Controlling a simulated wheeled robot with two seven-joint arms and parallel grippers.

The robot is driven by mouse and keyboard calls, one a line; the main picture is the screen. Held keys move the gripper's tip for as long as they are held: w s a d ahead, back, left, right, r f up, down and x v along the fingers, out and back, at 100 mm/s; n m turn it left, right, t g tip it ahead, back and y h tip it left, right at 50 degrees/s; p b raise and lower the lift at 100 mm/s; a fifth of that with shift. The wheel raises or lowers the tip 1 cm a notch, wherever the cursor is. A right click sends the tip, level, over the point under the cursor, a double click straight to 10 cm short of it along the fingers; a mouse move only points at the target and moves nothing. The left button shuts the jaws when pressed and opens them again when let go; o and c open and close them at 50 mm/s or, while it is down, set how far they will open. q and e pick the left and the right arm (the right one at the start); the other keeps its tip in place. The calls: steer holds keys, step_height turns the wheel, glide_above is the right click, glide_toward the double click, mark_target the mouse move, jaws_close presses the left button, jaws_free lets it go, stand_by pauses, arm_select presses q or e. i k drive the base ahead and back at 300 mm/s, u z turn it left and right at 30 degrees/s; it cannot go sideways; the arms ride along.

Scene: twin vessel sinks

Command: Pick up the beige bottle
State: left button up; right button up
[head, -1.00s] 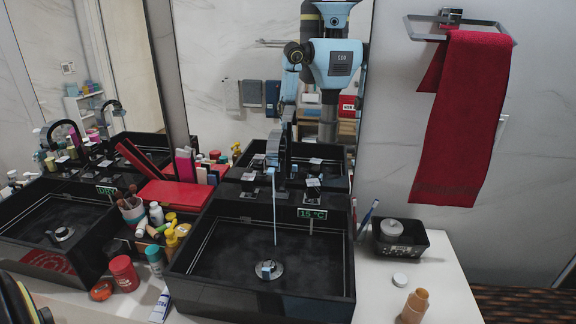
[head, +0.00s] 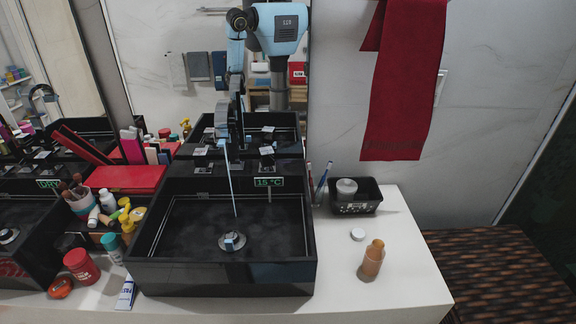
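The beige bottle (head: 373,260) stands upright on the white counter (head: 415,270), right of the right-hand black sink and near the counter's front edge. It has a narrower neck and looks brownish-tan. Nothing touches it. Neither of my grippers shows directly in the head view. The mirror reflects part of my blue body and a dark arm, but no gripper state can be read there.
A white lid (head: 357,234) lies behind the bottle, and a black basket (head: 356,196) with a jar stands farther back. The right-hand sink (head: 222,274) has water running. Bottles and tubs crowd the counter between the sinks. A red towel (head: 405,80) hangs on the wall.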

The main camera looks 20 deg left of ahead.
mark_target(373, 257)
steer(key=u, duration=0.5)
steer(key=k, duration=1)
steer(key=z, duration=0.4)
steer(key=i, duration=1.35)
steer(key=u, duration=0.7)
